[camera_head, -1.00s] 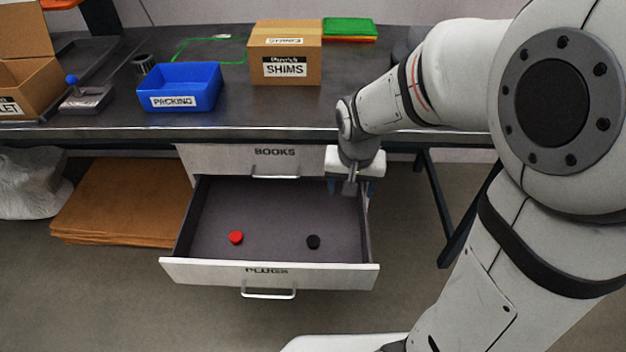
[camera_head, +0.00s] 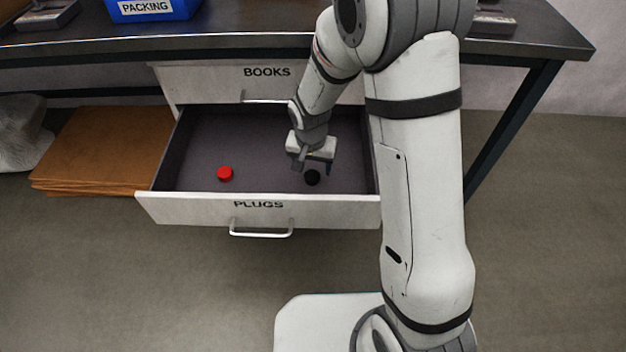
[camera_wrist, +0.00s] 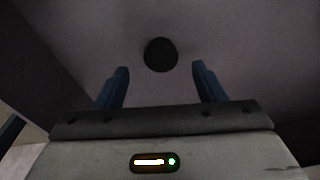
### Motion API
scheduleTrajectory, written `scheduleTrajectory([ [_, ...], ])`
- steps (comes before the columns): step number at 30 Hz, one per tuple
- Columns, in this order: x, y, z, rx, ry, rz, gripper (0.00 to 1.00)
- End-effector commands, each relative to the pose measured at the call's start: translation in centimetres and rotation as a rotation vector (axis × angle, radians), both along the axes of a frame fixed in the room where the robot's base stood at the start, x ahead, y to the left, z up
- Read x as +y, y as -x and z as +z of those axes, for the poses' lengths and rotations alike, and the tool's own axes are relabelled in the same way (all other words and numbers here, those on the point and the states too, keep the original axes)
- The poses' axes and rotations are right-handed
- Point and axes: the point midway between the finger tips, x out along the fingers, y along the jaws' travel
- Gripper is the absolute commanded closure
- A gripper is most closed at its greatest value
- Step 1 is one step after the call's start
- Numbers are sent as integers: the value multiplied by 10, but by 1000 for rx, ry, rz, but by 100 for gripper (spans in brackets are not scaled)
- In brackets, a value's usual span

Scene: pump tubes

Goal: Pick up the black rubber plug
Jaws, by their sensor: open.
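The black rubber plug (camera_head: 312,177) lies on the floor of the open drawer marked PLUGS (camera_head: 258,208), towards its right side. My gripper (camera_head: 314,166) is inside the drawer's opening, just above and behind the plug in the head view. In the wrist view the plug (camera_wrist: 160,54) shows as a dark disc, centred between the two blue fingers and beyond their tips. My gripper (camera_wrist: 160,74) is open and empty. The exact height of the fingertips above the plug cannot be told.
A red plug (camera_head: 225,173) lies in the same drawer to the left. The closed BOOKS drawer (camera_head: 200,85) and the bench top (camera_head: 230,42) are above and behind. A blue PACKING bin (camera_head: 185,8) stands on the bench. Flat cardboard (camera_head: 105,145) lies to the left.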

Motion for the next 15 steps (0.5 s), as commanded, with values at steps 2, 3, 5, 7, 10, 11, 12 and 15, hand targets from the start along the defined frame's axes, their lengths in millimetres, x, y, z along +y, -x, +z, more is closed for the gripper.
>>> scheduleTrajectory([
  [2,2,0,-20,2,1,1,37],
  [3,2,0,-26,3,1,0,37],
  [5,2,-2,-33,3,0,0,37],
  [7,2,-2,-37,2,1,0,37],
  [10,2,-3,-37,1,0,0,37],
  [11,2,-3,-36,1,0,0,37],
  [12,2,-3,-36,1,0,0,37],
  [15,2,-3,-36,1,0,0,41],
])
